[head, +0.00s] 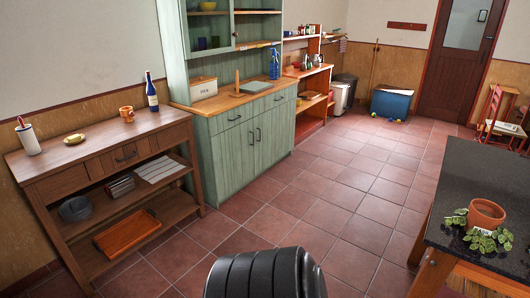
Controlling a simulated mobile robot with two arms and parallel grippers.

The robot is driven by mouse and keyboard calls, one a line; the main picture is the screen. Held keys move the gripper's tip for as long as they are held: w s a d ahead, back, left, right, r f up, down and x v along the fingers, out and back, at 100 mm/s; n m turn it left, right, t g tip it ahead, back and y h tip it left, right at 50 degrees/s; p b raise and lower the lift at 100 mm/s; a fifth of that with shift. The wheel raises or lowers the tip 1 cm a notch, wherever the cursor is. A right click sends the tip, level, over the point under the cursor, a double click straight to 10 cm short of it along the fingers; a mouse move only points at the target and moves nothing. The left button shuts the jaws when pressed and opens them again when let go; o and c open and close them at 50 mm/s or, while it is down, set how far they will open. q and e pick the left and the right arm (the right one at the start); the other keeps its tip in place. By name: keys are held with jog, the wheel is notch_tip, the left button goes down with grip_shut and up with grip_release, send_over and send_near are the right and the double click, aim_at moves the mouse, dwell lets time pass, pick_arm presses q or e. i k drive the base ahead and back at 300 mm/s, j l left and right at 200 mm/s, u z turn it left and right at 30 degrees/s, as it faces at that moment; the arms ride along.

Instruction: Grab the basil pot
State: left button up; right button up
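Neither of my grippers is in view. A black ribbed part, likely mine, shows at the bottom centre.
Open tiled floor (330,210) lies between the dark table and the left-hand furniture. A red chair (500,115) stands behind the table.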

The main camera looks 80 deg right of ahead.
aim_at(483, 218)
jog(key=z, duration=4.25)
